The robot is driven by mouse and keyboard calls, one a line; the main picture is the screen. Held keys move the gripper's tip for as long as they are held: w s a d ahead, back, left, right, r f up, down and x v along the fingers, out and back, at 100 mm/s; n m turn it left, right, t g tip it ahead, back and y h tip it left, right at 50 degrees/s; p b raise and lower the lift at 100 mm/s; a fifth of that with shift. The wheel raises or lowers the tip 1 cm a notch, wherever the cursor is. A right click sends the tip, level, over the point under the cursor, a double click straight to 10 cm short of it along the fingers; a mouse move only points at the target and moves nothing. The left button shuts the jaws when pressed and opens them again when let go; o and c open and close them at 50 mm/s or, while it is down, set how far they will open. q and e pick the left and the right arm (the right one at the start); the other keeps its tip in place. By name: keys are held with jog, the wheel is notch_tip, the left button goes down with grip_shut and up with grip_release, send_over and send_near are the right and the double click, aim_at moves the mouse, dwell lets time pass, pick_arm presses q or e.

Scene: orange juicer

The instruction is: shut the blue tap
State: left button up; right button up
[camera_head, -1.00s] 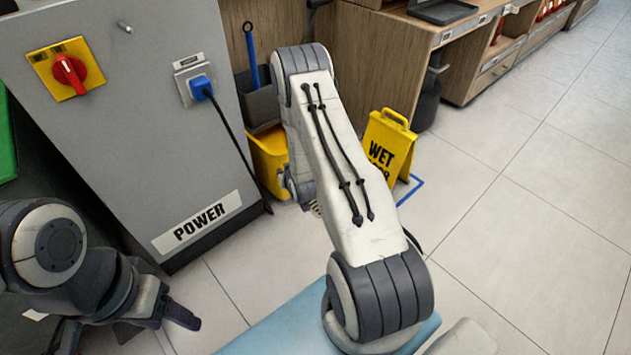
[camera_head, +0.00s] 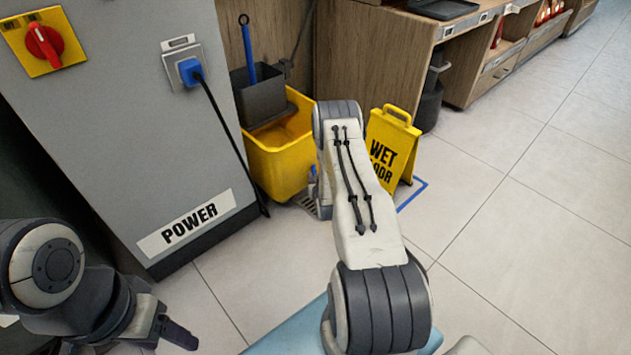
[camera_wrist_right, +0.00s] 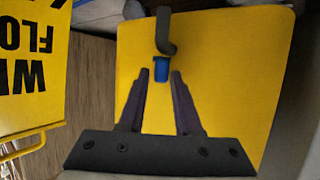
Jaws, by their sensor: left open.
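The blue tap (camera_wrist_right: 161,68) shows in the right wrist view on the yellow bucket's face, with a dark curved spout (camera_wrist_right: 166,32) beside it. A small blue bit of it shows at the left edge of my right arm in the head view (camera_head: 313,171). My right gripper (camera_wrist_right: 160,76) is open; its two dark fingertips lie on either side of the tap's near end in the picture. I cannot tell whether they touch it. In the head view the right gripper is hidden behind its arm. My left gripper (camera_head: 176,334) is at the lower left, open and away from the tap.
The yellow mop bucket (camera_head: 277,163) stands between the grey power cabinet (camera_head: 130,130) and a yellow wet-floor sign (camera_head: 392,146). The sign is close beside the bucket. A black cable (camera_head: 232,140) hangs from the cabinet's blue plug. Tiled floor is clear to the right.

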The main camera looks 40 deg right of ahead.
jog(key=shift+w+d+f, duration=0.25)
jog(key=shift+w, duration=0.25)
grip_shut()
